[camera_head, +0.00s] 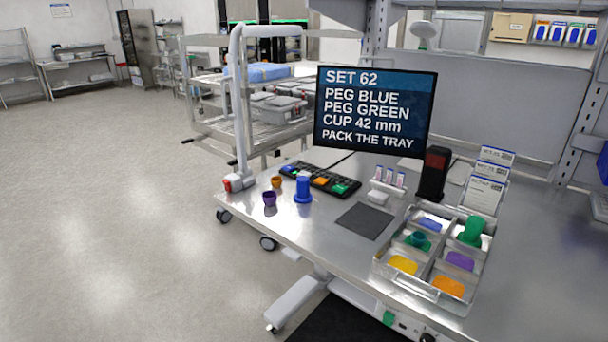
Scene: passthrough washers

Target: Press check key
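A black keypad (325,182) lies on the steel table behind the blue peg, with a blue, an orange and a green key (340,188) showing. Key markings are too small to read, so I cannot tell which is the check key. The monitor (375,112) reads "SET 62, PEG BLUE, PEG GREEN, CUP 42 mm, PACK THE TRAY". A blue peg (303,190) stands on the table, partly in front of the keypad. The divided tray (381,262) holds a green peg (472,230) at back right and a teal cup (418,240) at middle left. Neither gripper is in view.
A purple cup (269,199) and an orange cup (277,181) stand near the table's left edge. A dark square mat (363,221) lies mid-table. A small white rack (387,186), a black upright device (434,175) and cards (486,192) stand farther right.

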